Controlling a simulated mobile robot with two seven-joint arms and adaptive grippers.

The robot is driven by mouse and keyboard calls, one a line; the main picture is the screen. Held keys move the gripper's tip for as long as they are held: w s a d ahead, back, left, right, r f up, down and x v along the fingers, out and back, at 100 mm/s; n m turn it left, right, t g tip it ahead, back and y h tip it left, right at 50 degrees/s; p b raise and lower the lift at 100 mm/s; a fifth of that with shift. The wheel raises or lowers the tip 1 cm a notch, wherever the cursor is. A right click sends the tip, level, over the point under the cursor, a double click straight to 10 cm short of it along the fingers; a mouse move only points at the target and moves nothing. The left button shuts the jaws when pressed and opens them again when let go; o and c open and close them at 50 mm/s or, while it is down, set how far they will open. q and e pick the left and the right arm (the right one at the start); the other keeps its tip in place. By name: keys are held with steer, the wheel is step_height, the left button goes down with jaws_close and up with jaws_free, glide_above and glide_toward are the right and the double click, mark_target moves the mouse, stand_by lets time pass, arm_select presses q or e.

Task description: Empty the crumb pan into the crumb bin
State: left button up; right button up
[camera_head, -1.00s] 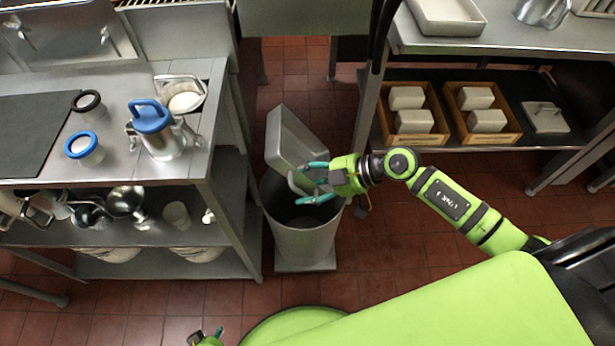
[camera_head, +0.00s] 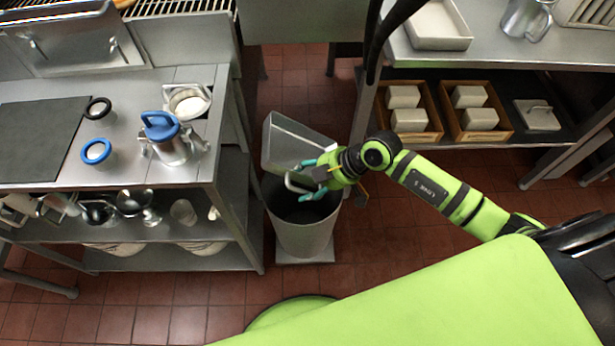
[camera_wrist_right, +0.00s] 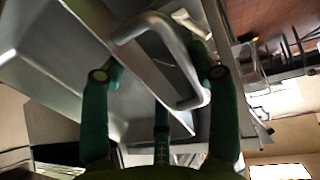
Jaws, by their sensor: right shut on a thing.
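The crumb pan is a grey metal tray (camera_head: 292,146) with a bar handle, tilted steeply above the crumb bin. The crumb bin (camera_head: 305,232) is a tall grey round bin with a dark open mouth, standing on the floor. My right gripper (camera_head: 306,183) is shut on the pan's handle, over the bin's mouth. In the right wrist view the handle (camera_wrist_right: 165,50) passes between the teal fingers, and the pan (camera_wrist_right: 75,60) fills the left side. The pan's inside is mostly turned away; I cannot tell whether crumbs are in it. My left gripper is not in view.
A steel counter (camera_head: 205,160) with cups and a blue-lidded jug (camera_head: 168,140) stands close to the left of the bin. A steel shelf unit with wooden crates (camera_head: 412,140) stands to the right.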

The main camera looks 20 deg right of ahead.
steer(key=r+h+p, duration=0.1)
steer(key=p, duration=0.2)
steer(key=shift+a, duration=0.15)
steer(key=h+p, duration=0.1)
steer(key=p, duration=0.1)
steer(key=g+h+p, duration=0.1)
steer(key=p, duration=0.1)
steer(key=h+p, duration=0.1)
steer(key=p, duration=0.2)
steer(key=shift+w+a+r+h, duration=0.15)
steer(key=shift+a+r+h, duration=0.1)
steer(key=shift+h, duration=0.15)
steer(key=shift+a+g+h, duration=0.1)
steer(key=shift+g+h, duration=0.3)
arm_select(q)
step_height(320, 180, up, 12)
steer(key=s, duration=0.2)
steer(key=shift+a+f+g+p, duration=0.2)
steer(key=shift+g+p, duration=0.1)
steer(key=shift+p, duration=0.1)
arm_select(e)
steer(key=shift+f+n+h, duration=0.2)
steer(key=shift+n+h, duration=0.1)
steer(key=shift+h, duration=0.6)
